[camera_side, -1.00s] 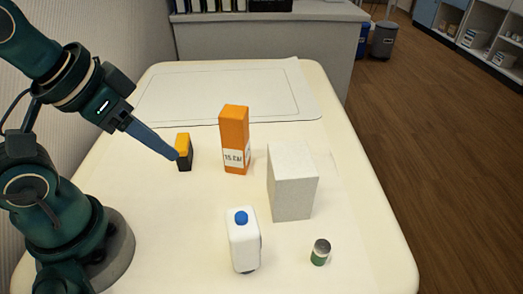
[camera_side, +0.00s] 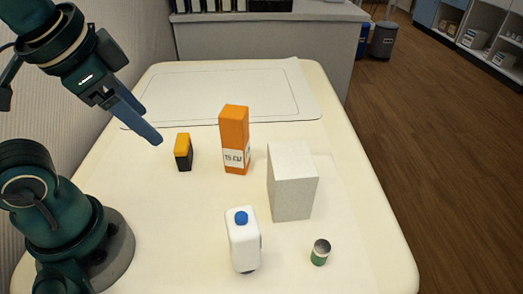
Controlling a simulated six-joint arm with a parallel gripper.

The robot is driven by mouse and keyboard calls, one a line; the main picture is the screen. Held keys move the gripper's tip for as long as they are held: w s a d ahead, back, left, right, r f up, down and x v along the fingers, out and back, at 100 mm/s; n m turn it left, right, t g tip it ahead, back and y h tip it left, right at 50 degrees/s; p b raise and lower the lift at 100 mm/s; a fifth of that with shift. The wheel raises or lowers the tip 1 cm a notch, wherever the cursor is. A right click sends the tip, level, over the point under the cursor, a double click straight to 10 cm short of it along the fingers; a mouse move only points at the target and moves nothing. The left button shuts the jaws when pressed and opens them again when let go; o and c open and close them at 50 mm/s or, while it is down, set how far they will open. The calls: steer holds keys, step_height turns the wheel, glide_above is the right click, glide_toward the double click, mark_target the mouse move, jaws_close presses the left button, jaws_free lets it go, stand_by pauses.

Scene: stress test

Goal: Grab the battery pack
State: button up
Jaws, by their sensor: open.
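The small block with a yellow-orange top and black lower part (camera_side: 184,153), which looks like the battery pack, stands upright on the cream table, left of the tall orange box. My gripper (camera_side: 152,124) is up and to the left of it, with its blue fingers pointing down and right. The gripper is open and empty, and clear space shows between its fingertips and the block.
A tall orange box (camera_side: 234,140) with a white label stands right of the block. A white-grey box (camera_side: 292,182), a white bottle with a blue cap (camera_side: 243,240) and a small green-and-silver can (camera_side: 320,252) stand nearer. A pale mat (camera_side: 220,92) lies at the back.

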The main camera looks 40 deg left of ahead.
steer(key=a+f+m+g+y, duration=0.1)
steer(key=a+f+m+y, duration=0.15)
steer(key=m, duration=0.25)
step_height(320, 180, up, 4)
steer(key=m+t+y, duration=0.5)
steer(key=m+y, duration=0.2)
steer(key=m, duration=1.2)
glide_above(180, 154)
steer(key=w+a, duration=0.1)
steer(key=shift+h, duration=0.25)
step_height(180, 154, down, 19)
steer(key=shift+a+r, duration=0.1)
steer(key=shift+a, duration=0.05)
steer(key=shift+x, duration=2.7)
jaws_close()
